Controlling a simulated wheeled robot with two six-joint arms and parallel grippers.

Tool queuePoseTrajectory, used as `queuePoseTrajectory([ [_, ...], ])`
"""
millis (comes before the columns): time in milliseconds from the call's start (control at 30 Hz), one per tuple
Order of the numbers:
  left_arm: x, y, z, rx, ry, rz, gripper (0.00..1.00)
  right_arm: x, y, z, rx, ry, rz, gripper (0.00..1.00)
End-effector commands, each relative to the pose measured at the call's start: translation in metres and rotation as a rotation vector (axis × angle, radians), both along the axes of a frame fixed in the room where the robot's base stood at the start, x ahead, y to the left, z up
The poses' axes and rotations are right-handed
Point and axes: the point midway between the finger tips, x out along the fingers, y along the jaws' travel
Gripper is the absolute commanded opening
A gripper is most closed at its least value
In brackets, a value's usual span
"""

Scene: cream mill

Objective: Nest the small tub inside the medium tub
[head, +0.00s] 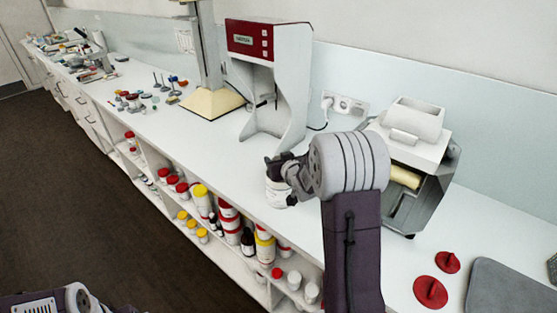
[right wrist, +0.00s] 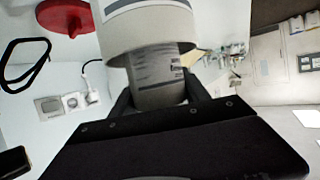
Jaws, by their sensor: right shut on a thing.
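My right gripper (head: 274,160) is shut on the small tub (right wrist: 157,82), a pale cylinder with a grey label, above the counter. The wider white medium tub (right wrist: 150,28) shows in the right wrist view, which is upside down, and also below the gripper in the head view (head: 277,192). The medium tub's near wall and rim cover the lower end of the small tub. The small tub looks partly inside it, but how deep is hidden. My left gripper is not in view.
A white machine with a red panel (head: 262,45) stands behind the tubs. A grey and white device (head: 413,135) stands to the right. Red lids (head: 430,291) and a grey mat (head: 510,292) lie at the front right. Shelves with bottles (head: 203,200) are below.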

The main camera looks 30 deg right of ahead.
Motion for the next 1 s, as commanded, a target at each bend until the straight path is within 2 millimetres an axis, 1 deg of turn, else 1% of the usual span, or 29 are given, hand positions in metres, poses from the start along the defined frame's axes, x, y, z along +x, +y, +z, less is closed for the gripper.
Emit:
queuePoseTrajectory([
  [267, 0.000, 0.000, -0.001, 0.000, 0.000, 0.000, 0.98, 0.000, 0.000, 0.000, 0.000, 0.000, 0.000, 0.15],
  [667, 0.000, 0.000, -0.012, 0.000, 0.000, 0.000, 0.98, 0.000, 0.000, -0.012, 0.000, 0.000, 0.000, 0.15],
  [1000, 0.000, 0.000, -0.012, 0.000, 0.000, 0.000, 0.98, 0.000, 0.000, -0.012, 0.000, 0.000, 0.000, 0.15],
])
